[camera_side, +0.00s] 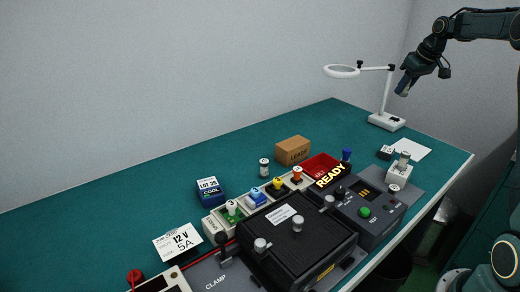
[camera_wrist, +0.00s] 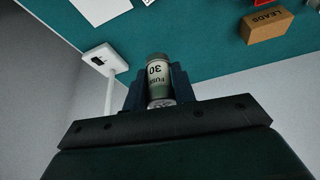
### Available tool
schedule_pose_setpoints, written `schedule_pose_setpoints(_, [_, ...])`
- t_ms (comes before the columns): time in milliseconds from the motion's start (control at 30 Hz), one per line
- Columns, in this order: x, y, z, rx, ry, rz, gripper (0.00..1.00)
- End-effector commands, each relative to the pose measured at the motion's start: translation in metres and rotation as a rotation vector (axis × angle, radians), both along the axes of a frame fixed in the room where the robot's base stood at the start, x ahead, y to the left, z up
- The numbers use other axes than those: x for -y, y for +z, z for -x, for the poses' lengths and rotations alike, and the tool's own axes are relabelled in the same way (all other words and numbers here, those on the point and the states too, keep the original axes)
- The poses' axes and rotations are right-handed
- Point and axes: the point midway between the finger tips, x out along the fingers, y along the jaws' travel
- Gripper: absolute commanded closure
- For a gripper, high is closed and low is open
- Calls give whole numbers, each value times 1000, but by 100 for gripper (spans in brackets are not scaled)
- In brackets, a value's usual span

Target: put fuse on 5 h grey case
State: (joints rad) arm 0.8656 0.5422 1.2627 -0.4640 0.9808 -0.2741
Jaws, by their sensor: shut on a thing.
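My gripper (camera_side: 403,88) is at the upper right in the side view, high above the bench near the lamp. In the wrist view, my gripper (camera_wrist: 159,78) is shut on a pale fuse (camera_wrist: 158,82) with a grey-green band, marked "FUSE 30", between its two dark fingers. A black case (camera_side: 298,243) with clamp knobs and a small white label lies at the front of the bench in the side view. I cannot read "5 h" on any case.
A magnifier lamp (camera_side: 386,121) stands near my gripper. A "LEADS" box (camera_side: 292,151), red tray (camera_side: 320,166), small white cylinder (camera_side: 264,167), coloured plugs (camera_side: 255,196), blue "LOT 25" box (camera_side: 210,190) and "12 V 5A" card (camera_side: 178,242) occupy the bench. The back left is clear.

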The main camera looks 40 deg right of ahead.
Motion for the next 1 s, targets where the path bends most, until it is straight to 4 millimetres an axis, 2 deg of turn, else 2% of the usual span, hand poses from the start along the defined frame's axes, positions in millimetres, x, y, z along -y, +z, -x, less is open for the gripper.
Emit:
schedule_pose_setpoints(167, [0,-11,0,-2,1,-2,97])
schedule_pose_setpoints(267, [-1,-24,0,-2,-1,-4,97])
schedule_pose_setpoints(800, [-1,-124,0,-4,1,-3,97])
schedule_pose_setpoints(1000, [0,-151,0,-2,0,-1,97])
